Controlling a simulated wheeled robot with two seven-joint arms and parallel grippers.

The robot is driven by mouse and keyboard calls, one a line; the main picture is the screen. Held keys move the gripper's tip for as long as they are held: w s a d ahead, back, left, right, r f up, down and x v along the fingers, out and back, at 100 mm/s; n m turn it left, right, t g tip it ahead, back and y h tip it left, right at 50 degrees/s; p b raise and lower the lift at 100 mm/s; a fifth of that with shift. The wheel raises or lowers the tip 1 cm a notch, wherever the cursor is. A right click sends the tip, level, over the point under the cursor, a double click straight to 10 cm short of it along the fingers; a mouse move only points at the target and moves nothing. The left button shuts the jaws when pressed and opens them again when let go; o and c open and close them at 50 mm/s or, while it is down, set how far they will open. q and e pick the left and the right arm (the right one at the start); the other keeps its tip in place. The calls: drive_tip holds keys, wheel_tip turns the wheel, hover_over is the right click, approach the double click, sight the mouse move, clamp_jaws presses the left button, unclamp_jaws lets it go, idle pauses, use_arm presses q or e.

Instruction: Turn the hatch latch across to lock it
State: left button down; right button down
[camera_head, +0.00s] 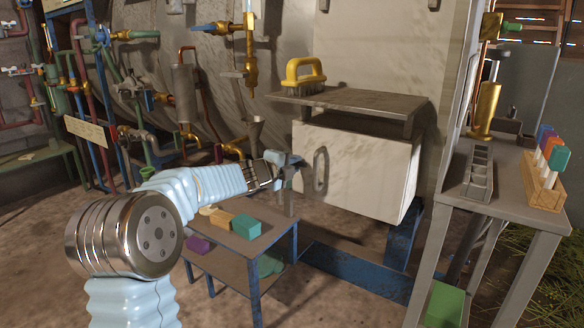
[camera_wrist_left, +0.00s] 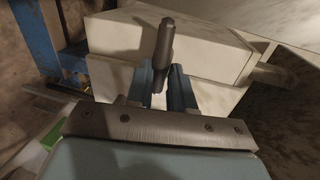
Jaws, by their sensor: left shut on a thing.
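The hatch is a pale box-like door (camera_head: 362,172) under a grey shelf, with a loop handle (camera_head: 321,170) on its left part. My left gripper (camera_head: 284,165) is at the left edge of the hatch, beside the loop handle. In the left wrist view, the latch is a dark, rounded bar (camera_wrist_left: 165,42) standing up between the two blue fingers of my left gripper (camera_wrist_left: 162,88). The fingers are shut on it. The pale hatch (camera_wrist_left: 205,50) lies just behind the bar. The latch's pivot is hidden, and the head view shows little of the latch. My right gripper is out of view.
A yellow-handled brush (camera_head: 304,77) lies on the shelf (camera_head: 365,101) above the hatch. A low blue-legged table (camera_head: 268,240) with coloured blocks stands below my left forearm. A grey stand (camera_head: 495,190) with a bottle rack (camera_head: 544,190) is at the right. Pipes and valves fill the left.

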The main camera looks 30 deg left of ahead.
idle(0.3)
use_arm(q)
drive_tip(key=c, duration=1)
unclamp_jaws()
drive_tip(key=p+v, duration=0.1)
drive_tip(key=v, duration=1.2)
drive_tip(key=shift+s, duration=0.4)
drive_tip(key=shift+r, duration=0.1)
